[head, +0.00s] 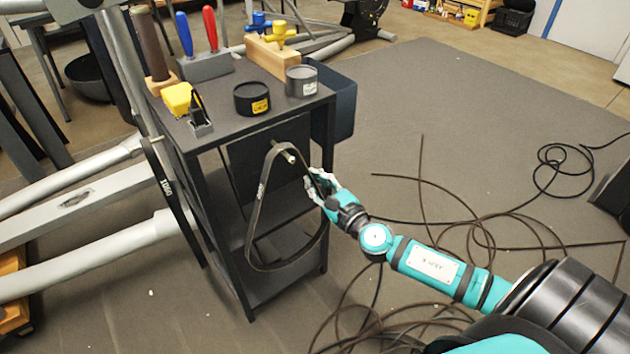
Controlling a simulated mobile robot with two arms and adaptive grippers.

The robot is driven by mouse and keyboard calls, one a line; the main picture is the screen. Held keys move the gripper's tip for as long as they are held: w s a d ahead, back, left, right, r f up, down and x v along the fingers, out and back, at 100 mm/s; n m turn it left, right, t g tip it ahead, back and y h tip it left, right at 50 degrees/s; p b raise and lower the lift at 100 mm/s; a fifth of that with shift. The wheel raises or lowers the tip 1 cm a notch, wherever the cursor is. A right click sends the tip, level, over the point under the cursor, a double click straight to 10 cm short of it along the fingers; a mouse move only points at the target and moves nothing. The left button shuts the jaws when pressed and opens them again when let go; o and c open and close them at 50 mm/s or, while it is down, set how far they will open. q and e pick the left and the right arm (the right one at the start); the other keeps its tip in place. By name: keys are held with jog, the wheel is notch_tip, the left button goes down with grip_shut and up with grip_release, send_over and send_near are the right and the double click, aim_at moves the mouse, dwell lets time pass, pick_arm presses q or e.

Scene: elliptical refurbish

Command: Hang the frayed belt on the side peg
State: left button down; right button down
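A black looped belt (256,212) with a small pale label hangs at the front of the dark cart. Its top bend passes over a light-tipped peg (289,156), and its lower loop hangs down past the lower shelf. My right gripper (318,181) is at the belt's right strand, just right of and below the peg. The strand passes by its fingers; whether they pinch it cannot be told. A second dark belt (170,190) with a white marking runs along the cart's left side. My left gripper is not in view. Fraying cannot be made out on either belt.
The cart top (222,117) holds two black-and-grey tins, a yellow tool, screwdrivers and a wooden block. Elliptical rails (85,246) lie at left. Loose cables (470,215) lie on the mat at right. A dark bin (338,105) is at the cart's right side.

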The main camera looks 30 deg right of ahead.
jog(key=c, duration=1.4)
grip_release()
jog(key=shift+s, duration=0.1)
jog(key=s, duration=1.2)
jog(key=shift+d, duration=0.3)
